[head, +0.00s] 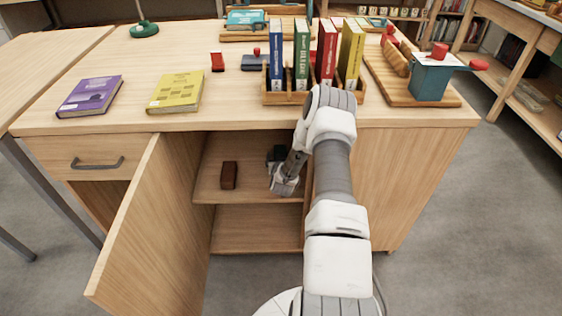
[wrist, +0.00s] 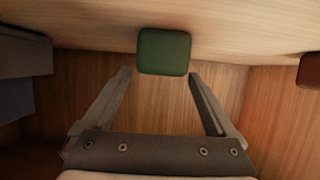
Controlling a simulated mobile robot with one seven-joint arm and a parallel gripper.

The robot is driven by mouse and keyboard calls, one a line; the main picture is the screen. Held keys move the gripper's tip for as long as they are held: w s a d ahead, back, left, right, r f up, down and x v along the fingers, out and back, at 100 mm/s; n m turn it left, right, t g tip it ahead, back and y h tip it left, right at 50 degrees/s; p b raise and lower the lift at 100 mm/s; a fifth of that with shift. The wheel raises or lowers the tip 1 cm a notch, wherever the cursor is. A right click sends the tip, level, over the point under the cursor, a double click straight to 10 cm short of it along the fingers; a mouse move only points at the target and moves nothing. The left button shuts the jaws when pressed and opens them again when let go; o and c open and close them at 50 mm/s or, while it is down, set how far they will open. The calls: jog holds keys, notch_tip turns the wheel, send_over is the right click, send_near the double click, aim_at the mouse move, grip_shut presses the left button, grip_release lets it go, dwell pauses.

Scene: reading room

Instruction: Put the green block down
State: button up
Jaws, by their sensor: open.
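The green block (wrist: 163,51) shows in the wrist view against the pale wood surface, just beyond my fingertips. My gripper (wrist: 159,74) is open, with one finger to each side of the block's lower edge and a gap on both sides. In the head view my gripper (head: 284,184) reaches into the open cabinet under the table, over the upper shelf (head: 250,190). I cannot make out the green block in the head view.
A brown block (head: 229,175) stands on the shelf left of my gripper; it also shows at the wrist view's right edge (wrist: 309,71). A dark object (wrist: 22,55) is at the wrist view's left. The open cabinet door (head: 150,235) stands at the left.

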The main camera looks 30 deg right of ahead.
jog(key=p+v, duration=0.2)
jog(key=v, duration=0.6)
jog(key=shift+s+a+r+p, duration=0.2)
jog(key=shift+s+p, duration=0.05)
jog(key=shift+p, duration=0.15)
jog(key=shift+s+a, duration=0.1)
jog(key=shift+s, duration=0.1)
